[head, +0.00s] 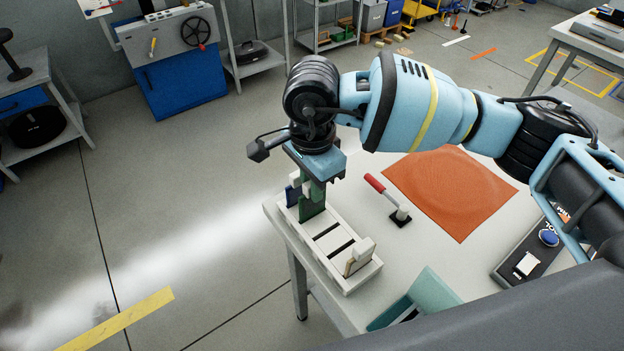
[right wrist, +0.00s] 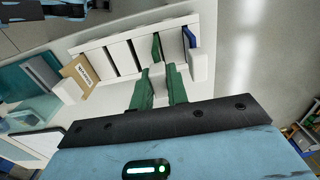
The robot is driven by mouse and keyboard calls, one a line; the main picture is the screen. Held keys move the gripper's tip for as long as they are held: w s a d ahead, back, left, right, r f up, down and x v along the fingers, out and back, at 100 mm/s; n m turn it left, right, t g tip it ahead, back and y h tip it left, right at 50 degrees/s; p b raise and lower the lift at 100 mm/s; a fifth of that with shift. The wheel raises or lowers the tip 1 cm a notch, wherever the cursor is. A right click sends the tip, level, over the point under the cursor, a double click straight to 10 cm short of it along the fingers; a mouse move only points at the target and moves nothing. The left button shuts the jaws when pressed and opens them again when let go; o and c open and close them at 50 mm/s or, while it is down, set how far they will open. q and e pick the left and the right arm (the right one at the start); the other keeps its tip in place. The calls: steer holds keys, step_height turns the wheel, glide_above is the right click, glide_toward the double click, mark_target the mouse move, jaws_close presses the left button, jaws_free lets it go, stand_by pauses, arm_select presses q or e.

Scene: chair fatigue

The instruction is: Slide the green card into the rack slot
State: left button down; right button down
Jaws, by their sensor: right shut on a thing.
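The green card (head: 312,208) stands upright at the rack, with a pale block on its top edge. Its lower edge meets the rack's top beside the blue card; how deep it sits in a slot I cannot tell. My right gripper (head: 311,184) is above it, pointing down. In the right wrist view its green fingers (right wrist: 158,84) are shut on the pale block, with the green card (right wrist: 155,46) beyond. The white rack (head: 319,240) stands along the table's left edge and shows empty dark slots in its middle. My left gripper is not in view.
A blue card (head: 291,194) stands at the rack's far end and a tan card (head: 354,264) at its near end. A red-handled clamp (head: 388,198), an orange mat (head: 450,185) and a teal holder (head: 432,290) are right of the rack. Bare table lies between.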

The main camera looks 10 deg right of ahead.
steer(key=shift+f+b, duration=0.3)
steer(key=shift+f, duration=0.55)
steer(key=c, duration=1.3)
jaws_free()
step_height(320, 180, up, 7)
steer(key=shift+f, duration=0.1)
steer(key=shift+r, duration=0.5)
